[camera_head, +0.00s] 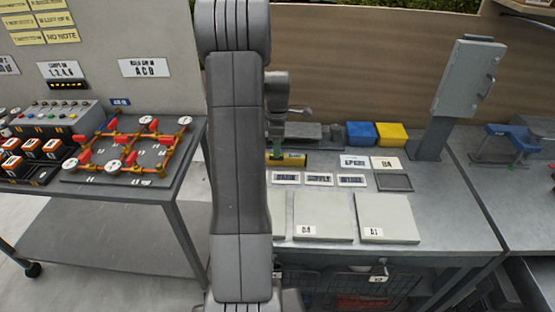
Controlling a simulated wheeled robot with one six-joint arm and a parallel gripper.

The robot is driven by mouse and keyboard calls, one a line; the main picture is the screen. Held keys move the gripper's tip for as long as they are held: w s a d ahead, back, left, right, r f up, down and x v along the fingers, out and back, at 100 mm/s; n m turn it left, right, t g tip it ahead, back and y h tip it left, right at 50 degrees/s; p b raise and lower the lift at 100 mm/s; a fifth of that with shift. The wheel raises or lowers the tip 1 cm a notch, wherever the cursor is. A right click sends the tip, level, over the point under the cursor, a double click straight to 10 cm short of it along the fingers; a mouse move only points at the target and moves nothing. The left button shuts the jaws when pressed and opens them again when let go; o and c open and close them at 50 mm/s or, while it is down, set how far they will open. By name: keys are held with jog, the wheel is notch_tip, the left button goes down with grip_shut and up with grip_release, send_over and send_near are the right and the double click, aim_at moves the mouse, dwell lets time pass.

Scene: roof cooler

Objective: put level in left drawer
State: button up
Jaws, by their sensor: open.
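Under the bench front are dark wire-fronted drawers. The left one (305,280) is partly covered by my arm, and the right one (350,283) has a handle and a small tag. Both look shut.
Pale flat slabs (387,219) lie along the bench front. Blue (361,135) and yellow (391,134) boxes stand behind, beside a grey upright cabinet (468,78). A cart with red-handled valve piping (130,145) stands left. A blue-topped clamp (513,137) is far right.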

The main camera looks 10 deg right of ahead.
aim_at(276, 160)
notch_tip(276, 160, down, 5)
jog(key=shift+a+f+p, duration=0.1)
jog(key=shift+a+p, duration=0.05)
jog(key=shift+p, duration=0.45)
jog(key=shift+c, duration=0.3)
grip_shut()
